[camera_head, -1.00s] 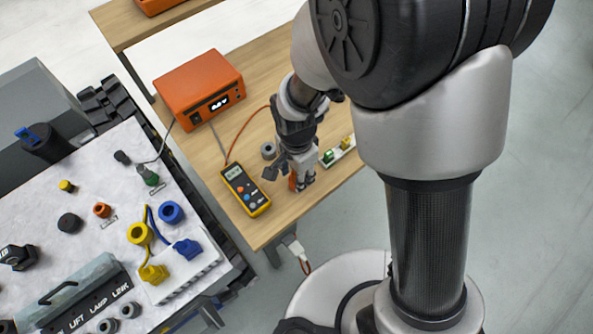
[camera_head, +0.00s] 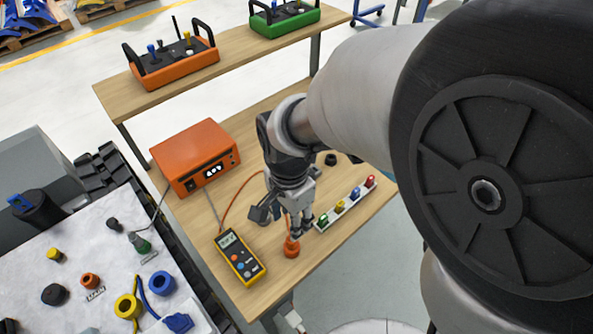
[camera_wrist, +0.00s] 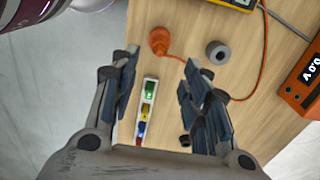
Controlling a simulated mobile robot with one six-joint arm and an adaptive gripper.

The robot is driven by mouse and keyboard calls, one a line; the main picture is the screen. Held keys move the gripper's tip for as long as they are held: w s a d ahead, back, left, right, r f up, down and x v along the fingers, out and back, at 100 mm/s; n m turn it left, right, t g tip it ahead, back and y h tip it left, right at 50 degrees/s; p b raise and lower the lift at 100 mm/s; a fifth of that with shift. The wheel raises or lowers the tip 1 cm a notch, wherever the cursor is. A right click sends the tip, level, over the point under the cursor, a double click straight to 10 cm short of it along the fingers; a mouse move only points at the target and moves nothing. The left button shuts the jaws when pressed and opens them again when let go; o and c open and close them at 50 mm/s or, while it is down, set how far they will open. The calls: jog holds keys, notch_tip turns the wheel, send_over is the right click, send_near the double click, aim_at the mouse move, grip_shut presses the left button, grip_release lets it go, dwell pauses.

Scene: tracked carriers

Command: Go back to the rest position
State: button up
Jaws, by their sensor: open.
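My gripper (camera_head: 295,222) is above the wooden table (camera_head: 325,254), pointing down, near an orange plug (camera_head: 291,247) on an orange cable. In the wrist view my gripper (camera_wrist: 158,85) has its fingers wide apart with nothing between them touching. The orange plug (camera_wrist: 159,42) lies on the table beyond the fingertips there. A white strip (camera_wrist: 139,132) with several coloured pieces shows below, between the fingers in the picture. In the head view the strip (camera_head: 327,222) lies right of my gripper.
A yellow multimeter (camera_head: 238,257) and an orange power box (camera_head: 195,157) stand left of my gripper. A grey ring (camera_wrist: 217,52) lies near the plug. A white-topped carrier (camera_head: 70,230) with connectors is at left. Two control boxes sit on the back table (camera_head: 230,55).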

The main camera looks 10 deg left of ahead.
jog(key=shift+r, duration=0.5)
jog(key=shift+d+r, duration=0.15)
jog(key=s+d+r+n+t, duration=0.2)
jog(key=s+d+r+n, duration=0.2)
jog(key=d, duration=0.6)
jog(key=s+d+r+n+t, duration=0.2)
jog(key=s+d+r+n, duration=0.2)
jog(key=d+r, duration=0.5)
jog(key=shift+s+d+r+t, duration=0.25)
jog(key=shift+s+d+t, duration=0.05)
jog(key=shift+s+d, duration=0.35)
jog(key=shift+c, duration=0.2)
